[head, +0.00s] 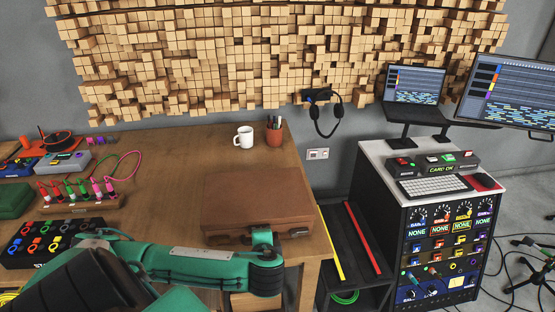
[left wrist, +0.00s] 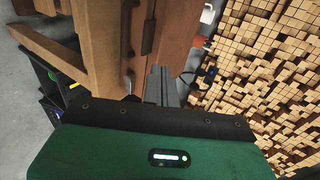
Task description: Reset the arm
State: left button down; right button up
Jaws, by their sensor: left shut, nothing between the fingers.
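My left arm, green and black, reaches in from the bottom left of the head view in front of the brown case (head: 258,195). My left gripper (left wrist: 160,72) shows in the left wrist view as grey fingers, shut with nothing between them. Its tips are near the case's front side with its dark handle (left wrist: 149,28); I cannot tell the exact gap. In the head view I cannot clearly make out the left fingers. My right gripper is in neither view.
The wooden table (head: 165,150) holds a white mug (head: 244,137), a pen cup (head: 274,131) and, at left, several cables and a black knob box (head: 50,240). A rack cabinet (head: 440,250) with a laptop (head: 413,85) stands right. Headphones (head: 325,115) hang on the wall.

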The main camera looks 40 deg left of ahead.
pick_arm(q)
jog(key=s+d+f+n+g+h, duration=0.25)
jog(key=s+d+f+h, duration=0.2)
jog(key=s+d, duration=0.35)
jog(key=s+d+f+n+g+h, duration=0.25)
jog(key=s+d+n+h, duration=0.2)
jog(key=s+d, duration=0.4)
notch_tip(320, 180, down, 33)
jog(key=m, duration=0.1)
jog(key=s+a+f+g, duration=0.2)
jog(key=s+a+f, duration=0.1)
jog(key=s+f, duration=1.5)
jog(key=shift+s+f, duration=0.25)
jog(key=shift+s, duration=0.5)
jog(key=shift+s+a, duration=0.1)
jog(key=shift+s, duration=0.05)
